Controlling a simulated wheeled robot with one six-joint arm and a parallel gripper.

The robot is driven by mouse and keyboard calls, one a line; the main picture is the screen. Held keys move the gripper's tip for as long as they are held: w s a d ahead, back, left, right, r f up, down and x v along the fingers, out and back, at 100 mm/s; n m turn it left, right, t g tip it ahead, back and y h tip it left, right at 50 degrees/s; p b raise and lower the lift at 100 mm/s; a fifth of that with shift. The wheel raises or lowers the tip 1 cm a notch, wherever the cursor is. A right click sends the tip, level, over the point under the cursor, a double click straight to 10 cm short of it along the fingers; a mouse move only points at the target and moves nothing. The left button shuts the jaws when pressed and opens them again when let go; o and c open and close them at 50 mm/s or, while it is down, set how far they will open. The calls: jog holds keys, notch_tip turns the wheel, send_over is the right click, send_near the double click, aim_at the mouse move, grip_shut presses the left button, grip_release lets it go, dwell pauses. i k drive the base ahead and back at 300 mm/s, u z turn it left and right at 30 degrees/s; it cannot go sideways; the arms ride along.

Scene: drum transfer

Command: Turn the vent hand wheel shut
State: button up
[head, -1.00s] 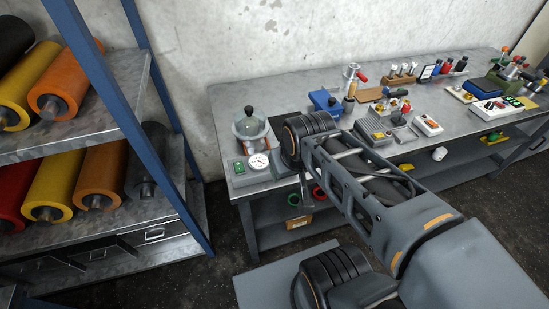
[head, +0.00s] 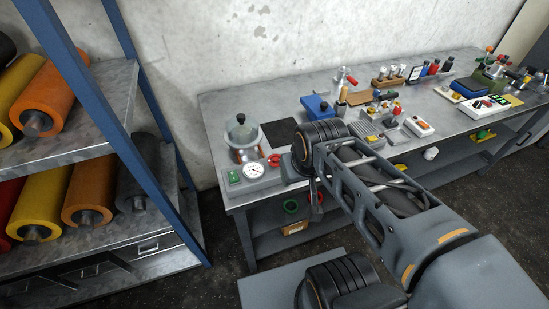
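A small red hand wheel (head: 274,160) shows at the left end of the bench, at the right of a grey box with a round white dial gauge (head: 254,171) and a green switch plate (head: 234,177). I cannot tell from this view whether it is the vent wheel or how far it is turned. A grey domed vessel with a black knob (head: 241,132) stands just behind the box. My gripper is not in view; my arm's elbow stands just right of the red wheel and hides part of the bench.
The metal bench (head: 222,107) runs along the wall. A dark mat (head: 280,134), a blue box (head: 315,108) and several small tools and devices stand farther right. A blue-posted rack (head: 145,172) with coloured rolls is at the left. Dark floor lies between rack and bench.

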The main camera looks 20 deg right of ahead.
aim_at(276, 157)
jog(key=z, duration=0.1)
jog(key=k, duration=0.95)
jog(key=u, duration=0.65)
jog(key=i, duration=1.15)
jog(key=z, duration=0.65)
